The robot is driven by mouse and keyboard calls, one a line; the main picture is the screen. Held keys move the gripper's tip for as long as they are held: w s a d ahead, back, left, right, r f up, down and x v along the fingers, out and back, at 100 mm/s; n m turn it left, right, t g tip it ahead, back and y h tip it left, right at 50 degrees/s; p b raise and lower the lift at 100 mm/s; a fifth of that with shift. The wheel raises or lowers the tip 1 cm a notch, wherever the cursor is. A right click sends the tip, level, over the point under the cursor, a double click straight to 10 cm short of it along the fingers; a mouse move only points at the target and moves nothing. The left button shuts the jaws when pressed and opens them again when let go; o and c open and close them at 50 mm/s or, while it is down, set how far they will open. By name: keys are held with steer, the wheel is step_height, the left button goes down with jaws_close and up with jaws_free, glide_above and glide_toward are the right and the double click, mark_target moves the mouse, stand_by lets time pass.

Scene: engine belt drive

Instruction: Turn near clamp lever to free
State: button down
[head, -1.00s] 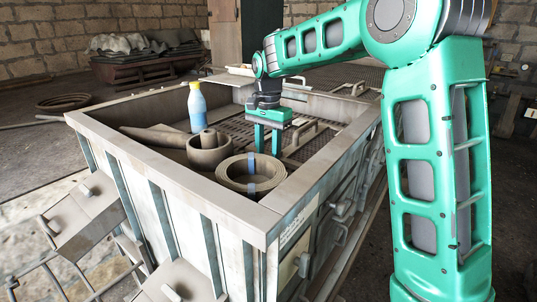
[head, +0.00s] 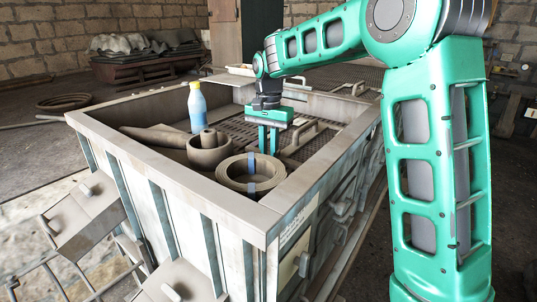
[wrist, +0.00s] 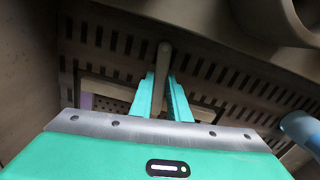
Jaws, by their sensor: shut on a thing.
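My gripper (head: 268,151) points down inside the large grey bin (head: 180,178), behind the coiled belt. In the wrist view, my gripper's two green fingers (wrist: 162,92) are shut on a slim grey lever (wrist: 164,60). The lever runs between the fingers and out past their tips, over a slotted floor. In the head view the fingers hide the held lever.
The coiled belt (head: 233,178) lies in the bin's near corner. A pot-like part (head: 208,158) and a blue bottle (head: 197,108) stand to the left. The bottle also shows in the wrist view (wrist: 302,130). The bin's rim surrounds the gripper.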

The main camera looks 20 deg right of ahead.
steer(key=n, duration=0.4)
steer(key=shift+w+r, duration=0.1)
steer(key=n, duration=0.4)
steer(key=shift+d, duration=0.1)
steer(key=n, duration=0.4)
steer(key=shift+d, duration=0.15)
steer(key=shift+d+n, duration=0.15)
steer(key=shift+n, duration=1.65)
steer(key=shift+w+r, duration=0.1)
steer(key=c, duration=1.8)
jaws_free()
steer(key=shift+o, duration=0.6)
step_height(320, 180, up, 10)
steer(key=shift+r, duration=0.25)
